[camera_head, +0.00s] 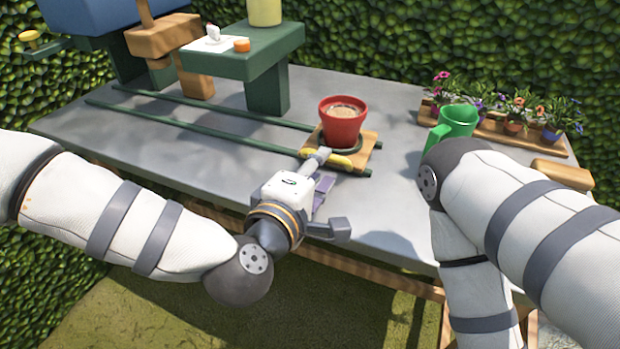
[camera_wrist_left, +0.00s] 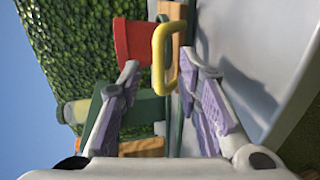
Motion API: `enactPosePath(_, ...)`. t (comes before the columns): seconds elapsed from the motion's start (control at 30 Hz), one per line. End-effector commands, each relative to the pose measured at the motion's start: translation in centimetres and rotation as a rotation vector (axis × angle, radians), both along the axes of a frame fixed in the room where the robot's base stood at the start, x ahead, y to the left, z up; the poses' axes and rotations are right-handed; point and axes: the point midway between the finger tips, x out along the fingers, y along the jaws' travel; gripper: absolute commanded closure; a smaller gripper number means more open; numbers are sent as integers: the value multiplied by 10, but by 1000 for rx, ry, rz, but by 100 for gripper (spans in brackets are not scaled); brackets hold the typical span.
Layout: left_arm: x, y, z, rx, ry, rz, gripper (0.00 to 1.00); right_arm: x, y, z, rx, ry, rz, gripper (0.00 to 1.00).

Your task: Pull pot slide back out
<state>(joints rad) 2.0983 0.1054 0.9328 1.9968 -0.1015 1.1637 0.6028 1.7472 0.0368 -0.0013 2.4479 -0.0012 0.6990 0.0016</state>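The pot slide is a wooden plate (camera_head: 366,149) with a yellow handle (camera_head: 340,161) on its front edge, at the right end of two green rails (camera_head: 200,130). A red pot (camera_head: 342,121) filled with soil stands upright on it. My left gripper (camera_head: 322,186) is just in front of the handle. In the left wrist view, its two purple-padded fingers are spread, with the yellow handle (camera_wrist_left: 157,60) between or just beyond their tips, and a gap on each side. Whether a finger touches it is unclear. My right gripper is not in view; only that arm shows at the right.
A green stand (camera_head: 240,62) straddles the rails at the back, left of the pot. A green watering can (camera_head: 456,122) and a wooden tray (camera_head: 490,133) of potted flowers are on the right of the grey table (camera_head: 225,165). The tabletop in front of the rails is bare.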

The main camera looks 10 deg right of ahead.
Motion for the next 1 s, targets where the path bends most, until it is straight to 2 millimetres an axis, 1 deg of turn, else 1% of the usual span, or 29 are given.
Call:
enactPosePath(0.03, -11, 8, 3, 1, 2, -2, 69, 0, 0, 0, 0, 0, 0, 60)
enactPosePath(0.1, -25, 18, 7, 1, 0, -2, 69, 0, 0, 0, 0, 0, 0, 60)
enactPosePath(0.2, -41, 29, 10, 0, 0, -2, 69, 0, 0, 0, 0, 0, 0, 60)
enactPosePath(0.3, -50, 36, 13, 0, -1, -1, 69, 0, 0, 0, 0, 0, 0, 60)
enactPosePath(0.43, -53, 38, 15, -1, -2, -2, 69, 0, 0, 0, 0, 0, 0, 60)
enactPosePath(0.77, -53, 38, 14, 0, -1, -1, 69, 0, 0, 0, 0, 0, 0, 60)
enactPosePath(0.8, -54, 38, 12, 6, 2, -4, 69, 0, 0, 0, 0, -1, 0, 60)
enactPosePath(0.83, -56, 39, 7, 21, 8, -10, 69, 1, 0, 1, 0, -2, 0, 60)
enactPosePath(0.87, -60, 41, -2, 47, 20, -20, 69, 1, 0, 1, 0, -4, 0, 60)
enactPosePath(0.93, -77, 49, -38, 155, 71, -69, 69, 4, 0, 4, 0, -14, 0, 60)
enactPosePath(0.97, -89, 56, -59, 218, 103, -100, 69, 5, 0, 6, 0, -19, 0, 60)
enactPosePath(1.0, -109, 68, -89, 313, 151, -151, 69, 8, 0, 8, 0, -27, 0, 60)
